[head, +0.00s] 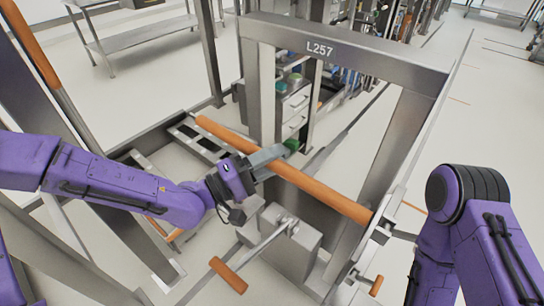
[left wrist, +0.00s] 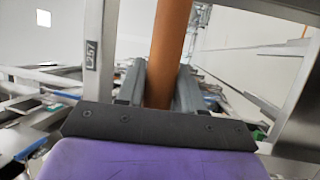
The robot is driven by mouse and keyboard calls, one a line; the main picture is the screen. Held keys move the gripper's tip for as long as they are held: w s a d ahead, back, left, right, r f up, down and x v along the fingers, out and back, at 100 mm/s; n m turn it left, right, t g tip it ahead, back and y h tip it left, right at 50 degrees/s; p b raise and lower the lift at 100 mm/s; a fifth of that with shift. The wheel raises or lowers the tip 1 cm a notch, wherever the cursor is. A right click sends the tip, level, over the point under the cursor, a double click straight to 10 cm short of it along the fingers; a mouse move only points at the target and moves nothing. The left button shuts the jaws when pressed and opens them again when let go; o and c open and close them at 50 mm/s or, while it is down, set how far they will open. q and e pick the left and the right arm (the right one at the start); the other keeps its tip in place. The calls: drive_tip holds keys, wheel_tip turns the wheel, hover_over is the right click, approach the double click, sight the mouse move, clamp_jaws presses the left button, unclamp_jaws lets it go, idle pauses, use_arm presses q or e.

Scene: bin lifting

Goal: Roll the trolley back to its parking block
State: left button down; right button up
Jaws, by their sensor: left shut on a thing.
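An orange bar (head: 325,193), which looks like the trolley's push handle, runs diagonally across the steel framework in the head view. My left gripper (head: 285,153) is shut on this bar near its middle. In the left wrist view, the bar (left wrist: 168,50) passes between the two grey fingers of the left gripper (left wrist: 160,88). My right arm stands at the right, with its gripper out of the picture. I cannot tell which part is the parking block. The trolley's wheels are hidden.
A steel frame (head: 345,50) marked L257 stands just beyond the bar. A steel box (head: 280,250) and a lever with an orange grip (head: 228,275) sit below it. A steel table (head: 135,38) stands at the back left. Open floor (head: 490,120) lies at the right.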

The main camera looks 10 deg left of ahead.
use_arm(q)
drive_tip(key=shift+r, duration=0.25)
drive_tip(key=c, duration=0.8)
unclamp_jaws()
drive_tip(key=shift+d, duration=0.1)
drive_tip(key=shift+f, duration=0.1)
drive_tip(key=shift+s+a+f, duration=0.1)
drive_tip(key=shift+s+a, duration=0.1)
drive_tip(key=shift+a, duration=0.1)
drive_tip(key=v, duration=0.9)
drive_tip(key=shift+s+a, duration=0.25)
drive_tip(key=shift+a, duration=0.05)
